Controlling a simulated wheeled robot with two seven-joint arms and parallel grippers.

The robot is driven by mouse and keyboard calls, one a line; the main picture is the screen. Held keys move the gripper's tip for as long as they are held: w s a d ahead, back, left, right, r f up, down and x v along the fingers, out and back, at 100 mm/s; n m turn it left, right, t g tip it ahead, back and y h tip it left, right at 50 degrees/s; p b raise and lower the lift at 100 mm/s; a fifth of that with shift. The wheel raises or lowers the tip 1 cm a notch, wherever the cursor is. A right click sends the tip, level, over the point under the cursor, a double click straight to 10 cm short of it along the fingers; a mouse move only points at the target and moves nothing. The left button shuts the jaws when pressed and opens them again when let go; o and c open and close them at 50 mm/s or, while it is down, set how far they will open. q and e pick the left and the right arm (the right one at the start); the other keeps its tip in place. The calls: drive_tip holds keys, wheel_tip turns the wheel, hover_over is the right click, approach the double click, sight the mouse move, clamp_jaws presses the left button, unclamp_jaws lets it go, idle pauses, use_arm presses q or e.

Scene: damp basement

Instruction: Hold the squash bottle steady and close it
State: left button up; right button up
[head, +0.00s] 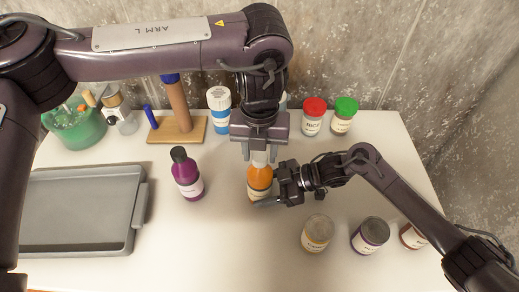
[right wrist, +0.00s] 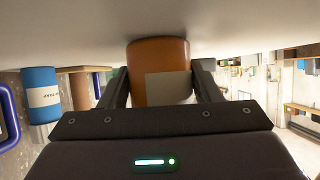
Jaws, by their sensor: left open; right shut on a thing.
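The orange squash bottle (head: 260,179) stands upright in the middle of the white table. My right gripper (head: 266,192) is shut on its body from the right. In the right wrist view the bottle (right wrist: 158,62) sits between the two fingers, with a pale label facing the camera. My left gripper (head: 260,152) points down directly over the bottle's top, with its fingers open on either side of a pale part there. I cannot tell whether this pale part is a cap or the bare neck, nor whether the fingers touch it.
A purple bottle (head: 187,175) with a dark cap stands to the left. A grey tray (head: 142,205) lies further left. Red-lidded (head: 314,107) and green-lidded (head: 346,106) jars stand behind.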

use_arm(q)
drive_tip(key=n, duration=0.4)
drive_tip(key=shift+n, duration=0.4)
drive_tip(key=n, duration=0.5)
drive_tip(key=c, duration=0.7)
drive_tip(key=shift+c, duration=0.3)
drive_tip(key=m, duration=0.6)
drive_tip(key=shift+m, duration=0.3)
drive_tip(key=m, duration=0.7)
drive_tip(key=o, duration=1.1)
drive_tip(key=shift+c, duration=0.2)
